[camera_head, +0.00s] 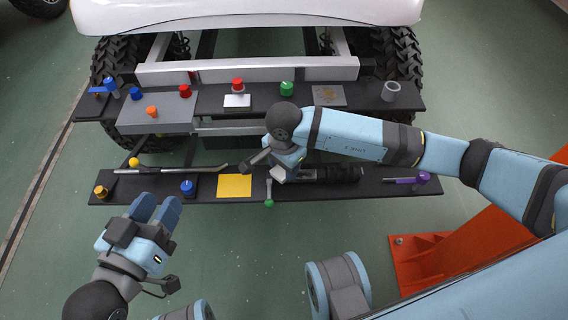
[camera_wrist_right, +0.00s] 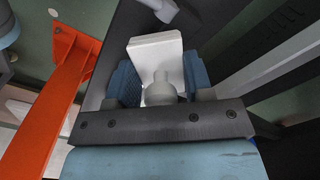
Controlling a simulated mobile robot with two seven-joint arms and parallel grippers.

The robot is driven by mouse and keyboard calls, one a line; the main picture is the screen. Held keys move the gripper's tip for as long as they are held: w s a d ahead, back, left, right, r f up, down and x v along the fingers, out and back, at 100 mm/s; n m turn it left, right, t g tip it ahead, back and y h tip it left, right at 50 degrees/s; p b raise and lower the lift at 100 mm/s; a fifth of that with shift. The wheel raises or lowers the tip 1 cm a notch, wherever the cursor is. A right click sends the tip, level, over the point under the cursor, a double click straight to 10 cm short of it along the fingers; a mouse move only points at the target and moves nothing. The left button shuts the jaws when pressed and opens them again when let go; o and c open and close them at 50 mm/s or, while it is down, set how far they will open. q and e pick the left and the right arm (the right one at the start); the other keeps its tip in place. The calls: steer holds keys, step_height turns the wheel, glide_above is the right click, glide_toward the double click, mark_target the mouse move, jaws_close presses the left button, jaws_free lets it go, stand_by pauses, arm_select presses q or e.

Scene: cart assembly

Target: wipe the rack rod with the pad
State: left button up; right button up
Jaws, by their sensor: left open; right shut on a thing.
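A white block, seemingly the pad (camera_wrist_right: 155,48), is between the blue fingers of my right gripper (camera_wrist_right: 160,85) in the right wrist view. A light grey rounded knob, perhaps its handle, sits between the fingers. In the head view my right gripper (camera_head: 280,168) is over the front shelf, with the white pad (camera_head: 278,174) partly hidden under it. The rack rod (camera_head: 304,178), a grey bar running into a black ribbed sleeve, lies right of the gripper; whether the pad touches it is unclear. My left gripper (camera_head: 155,208) is open and empty, just in front of the shelf.
The dark front shelf (camera_head: 335,189) holds a yellow square (camera_head: 235,186), a green-knobbed piece (camera_head: 269,191), a purple-knobbed tool (camera_head: 410,179) and a thin bent bar (camera_head: 170,170). Several coloured knobs stand on the rear shelf (camera_head: 212,104). An orange frame (camera_head: 440,250) stands at right.

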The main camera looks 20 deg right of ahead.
mark_target(312, 174)
steer(key=shift+f+b, duration=0.45)
steer(key=shift+f, duration=0.25)
steer(key=shift+s+d+r+p, duration=0.15)
steer(key=shift+s+d, duration=0.1)
steer(key=shift+d, duration=0.65)
steer(key=shift+s+d+f+p, duration=0.15)
steer(key=shift+s+d, duration=0.1)
steer(key=shift+d, duration=0.65)
steer(key=shift+s+d, duration=0.25)
steer(key=shift+d, duration=0.55)
steer(key=shift+s+d, duration=0.2)
steer(key=shift+d, duration=0.8)
steer(key=shift+c, duration=0.2)
steer(key=shift+f, duration=0.1)
steer(key=shift+c, duration=0.3)
steer(key=shift+w+a, duration=0.25)
steer(key=shift+a, duration=0.95)
steer(key=shift+w+a+b, duration=0.2)
steer(key=shift+a, duration=0.45)
steer(key=shift+w+a+b, duration=0.2)
steer(key=shift+a+b, duration=0.05)
steer(key=shift+a, duration=0.45)
steer(key=shift+w+a+b, duration=0.2)
steer(key=shift+a, duration=0.45)
steer(key=shift+w+a, duration=0.1)
steer(key=shift+a, duration=0.3)
